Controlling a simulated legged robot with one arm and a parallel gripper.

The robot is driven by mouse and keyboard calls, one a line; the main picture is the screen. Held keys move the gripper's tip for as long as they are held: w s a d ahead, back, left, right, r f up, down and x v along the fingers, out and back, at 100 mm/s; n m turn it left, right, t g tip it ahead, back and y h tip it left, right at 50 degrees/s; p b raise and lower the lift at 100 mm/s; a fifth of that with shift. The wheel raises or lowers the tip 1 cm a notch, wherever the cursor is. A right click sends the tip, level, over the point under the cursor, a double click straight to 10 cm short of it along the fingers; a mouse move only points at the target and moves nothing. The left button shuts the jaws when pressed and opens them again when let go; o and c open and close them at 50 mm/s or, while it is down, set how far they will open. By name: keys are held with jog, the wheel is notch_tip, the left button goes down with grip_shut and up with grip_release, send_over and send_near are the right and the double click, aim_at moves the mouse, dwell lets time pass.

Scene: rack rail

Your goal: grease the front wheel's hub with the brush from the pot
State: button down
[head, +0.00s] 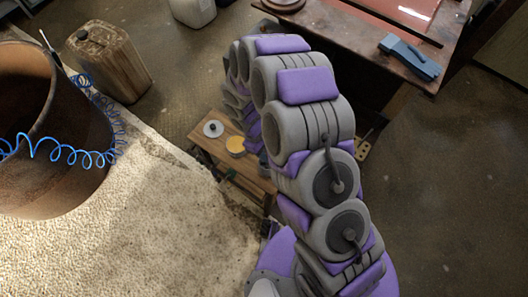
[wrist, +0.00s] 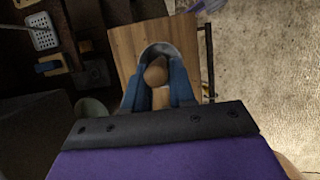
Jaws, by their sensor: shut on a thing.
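In the wrist view my gripper (wrist: 156,92) points down over a small wooden stand (wrist: 128,45). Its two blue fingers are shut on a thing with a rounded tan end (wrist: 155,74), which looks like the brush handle. A grey curved rim (wrist: 160,47), probably the pot's, shows around that end. I cannot tell whether the bristles are inside it. In the head view my arm hides the gripper. A round pot with yellow content (head: 236,146) stands on the wooden stand, close beside my arm. I cannot make out the front wheel or its hub in either view.
A pale round piece with a dark knob (head: 213,128) lies on the stand. A rusty drum (head: 45,140) with a blue coiled hose (head: 60,150) and a canister (head: 110,62) are at left. A workbench (head: 350,40) holds a blue tool (head: 408,58). Bare floor (head: 455,190) is at right.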

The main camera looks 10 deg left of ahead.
jog(key=r, duration=0.1)
jog(key=d+r+p, duration=0.1)
jog(key=r, duration=0.1)
jog(key=shift+d+r, duration=0.25)
jog(key=p+v, duration=0.1)
jog(key=v, duration=0.1)
jog(key=p+v, duration=0.1)
jog(key=v, duration=0.1)
jog(key=p+v, duration=0.1)
jog(key=shift+s+d+r, duration=0.25)
jog(key=shift+r, duration=0.3)
jog(key=shift+d+r, duration=0.15)
jog(key=shift+d, duration=0.3)
jog(key=shift+a, duration=0.1)
